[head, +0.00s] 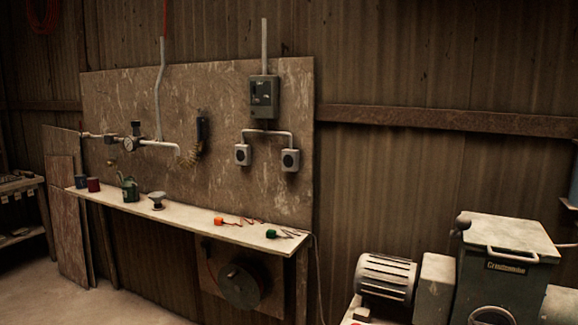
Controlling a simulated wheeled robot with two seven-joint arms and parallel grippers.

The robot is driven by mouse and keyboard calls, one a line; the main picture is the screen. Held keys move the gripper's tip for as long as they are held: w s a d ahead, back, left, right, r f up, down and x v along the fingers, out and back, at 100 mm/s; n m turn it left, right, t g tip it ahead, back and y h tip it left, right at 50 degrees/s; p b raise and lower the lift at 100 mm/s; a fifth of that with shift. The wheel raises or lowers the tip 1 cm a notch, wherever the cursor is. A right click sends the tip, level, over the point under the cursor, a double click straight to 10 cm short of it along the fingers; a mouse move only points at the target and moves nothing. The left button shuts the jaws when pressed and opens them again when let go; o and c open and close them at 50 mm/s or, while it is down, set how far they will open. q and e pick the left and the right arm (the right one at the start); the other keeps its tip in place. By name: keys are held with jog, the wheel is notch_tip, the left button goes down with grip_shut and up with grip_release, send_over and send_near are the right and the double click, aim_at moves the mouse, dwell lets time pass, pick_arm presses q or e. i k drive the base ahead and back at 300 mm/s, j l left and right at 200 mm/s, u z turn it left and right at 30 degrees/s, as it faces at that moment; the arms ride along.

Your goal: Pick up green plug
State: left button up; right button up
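The green plug (271,234) lies near the right end of a narrow wall shelf (190,219) in the head view. A short dark and reddish cord trails from it to the right along the shelf top. An orange plug (219,221) lies to its left on the same shelf, with its own cord. Neither of my grippers shows in this view, and nothing is seen touching the green plug.
Left along the shelf stand a grey knobbed object (157,200), a green can (130,190) and a red cup (94,185). A cable reel (240,284) hangs below. A motor (387,277) and green machine (503,265) block the right foreground. Open floor lies front left.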

aim_at(270, 234)
jog(key=i+j+z, duration=0.1)
jog(key=i+j, duration=0.7)
jog(key=i+j+z, duration=0.15)
jog(key=i+j, duration=0.7)
jog(key=i+j+z, duration=0.1)
jog(key=i+j, duration=0.7)
jog(key=j, duration=0.15)
